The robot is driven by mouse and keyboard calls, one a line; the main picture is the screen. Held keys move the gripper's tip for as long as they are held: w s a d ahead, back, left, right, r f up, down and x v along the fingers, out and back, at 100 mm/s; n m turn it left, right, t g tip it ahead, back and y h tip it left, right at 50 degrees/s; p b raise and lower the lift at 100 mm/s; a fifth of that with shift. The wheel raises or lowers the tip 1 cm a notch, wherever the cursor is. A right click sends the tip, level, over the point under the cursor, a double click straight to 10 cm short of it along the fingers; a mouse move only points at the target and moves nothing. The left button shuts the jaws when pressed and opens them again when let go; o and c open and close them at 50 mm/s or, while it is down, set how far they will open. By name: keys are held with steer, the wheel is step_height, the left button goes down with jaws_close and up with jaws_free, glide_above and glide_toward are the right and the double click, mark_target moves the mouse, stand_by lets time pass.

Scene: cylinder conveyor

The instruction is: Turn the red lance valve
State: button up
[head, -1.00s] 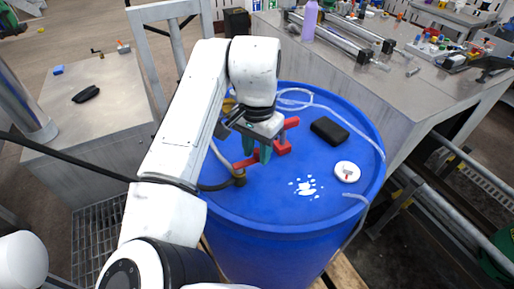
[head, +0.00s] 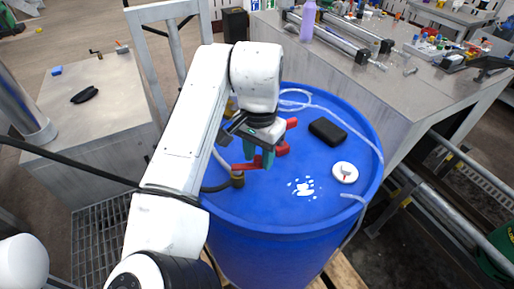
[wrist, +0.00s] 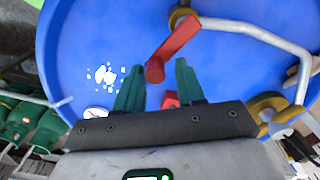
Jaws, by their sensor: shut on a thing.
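The red lance valve (head: 283,150) stands on the lid of a blue drum (head: 330,210), with a red bar reaching left towards a brass fitting (head: 238,179). My gripper (head: 258,163) comes down from above with its green fingers at the red valve, shut on it. In the wrist view the fingers (wrist: 160,65) sit on either side of the red bar's (wrist: 174,46) near end. Another red part (wrist: 170,99) shows lower between them. My gripper hides part of the valve in the head view.
A black case (head: 328,131), a white round dial (head: 345,172) and white splashes (head: 303,187) lie on the drum lid. A clear hose (head: 310,94) runs along its far edge. Metal benches stand left (head: 110,75) and right (head: 400,105).

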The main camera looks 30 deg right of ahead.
steer(key=shift+a, duration=0.3)
steer(key=shift+s+a, duration=0.4)
steer(key=shift+s, duration=0.15)
steer(key=shift+a, duration=0.25)
steer(key=shift+s+a, duration=0.1)
steer(key=shift+a, duration=0.15)
steer(key=shift+c, duration=1.1)
steer(key=o, duration=0.8)
steer(key=shift+d, duration=0.15)
steer(key=shift+r+p, duration=0.1)
steer(key=shift+p, duration=0.2)
